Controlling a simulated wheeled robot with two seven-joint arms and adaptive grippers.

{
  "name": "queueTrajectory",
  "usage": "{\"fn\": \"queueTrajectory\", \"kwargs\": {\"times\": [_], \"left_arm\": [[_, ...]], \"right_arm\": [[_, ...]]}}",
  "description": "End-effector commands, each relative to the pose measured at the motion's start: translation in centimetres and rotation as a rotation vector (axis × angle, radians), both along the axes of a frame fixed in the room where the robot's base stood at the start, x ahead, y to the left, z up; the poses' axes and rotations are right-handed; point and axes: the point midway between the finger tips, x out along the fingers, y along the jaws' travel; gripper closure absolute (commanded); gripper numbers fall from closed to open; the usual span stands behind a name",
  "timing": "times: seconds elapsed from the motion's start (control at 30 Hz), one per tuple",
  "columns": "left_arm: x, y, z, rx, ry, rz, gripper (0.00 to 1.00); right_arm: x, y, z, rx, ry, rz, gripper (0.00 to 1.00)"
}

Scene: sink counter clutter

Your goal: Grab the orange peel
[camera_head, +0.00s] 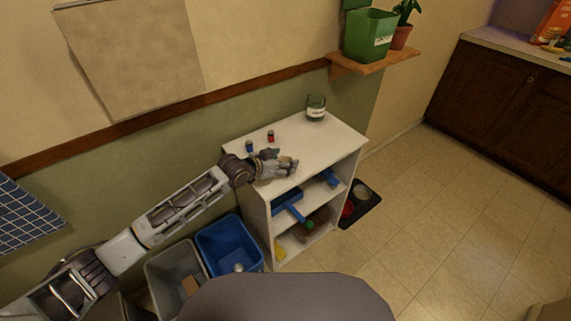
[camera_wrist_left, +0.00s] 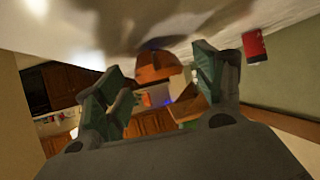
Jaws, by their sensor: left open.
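The orange peel (camera_wrist_left: 157,66) shows in the left wrist view as an orange-brown curved piece against the pale top of the white shelf unit (camera_head: 335,134). It appears between the two fingers of my left gripper (camera_wrist_left: 160,76), with space on both sides. In the head view my left gripper (camera_head: 286,161) is low over the front of the shelf top, fingers apart. The peel is mostly hidden or too small to make out there. My right gripper is not in view.
A red-topped small bottle (camera_head: 270,136) and a blue one (camera_head: 249,147) stand behind the gripper. A blue bin (camera_head: 229,244) and a grey bin (camera_head: 174,275) stand on the floor left of the unit. The shelf top's right side is clear.

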Motion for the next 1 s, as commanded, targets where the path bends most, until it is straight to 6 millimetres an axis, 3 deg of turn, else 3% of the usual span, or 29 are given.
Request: {"fn": "queueTrajectory", "kwargs": {"times": [0.5,0.83,1.0], "left_arm": [[0.1,-0.12,-0.01,0.0,-0.001,0.0,0.3],[0.09,-0.11,-0.02,0.0,-0.001,0.0,0.72],[0.09,-0.11,-0.01,0.0,-0.001,0.0,0.72]], "right_arm": [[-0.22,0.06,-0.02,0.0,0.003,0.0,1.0],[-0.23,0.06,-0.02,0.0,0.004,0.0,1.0],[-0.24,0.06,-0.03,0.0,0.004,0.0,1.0]]}}
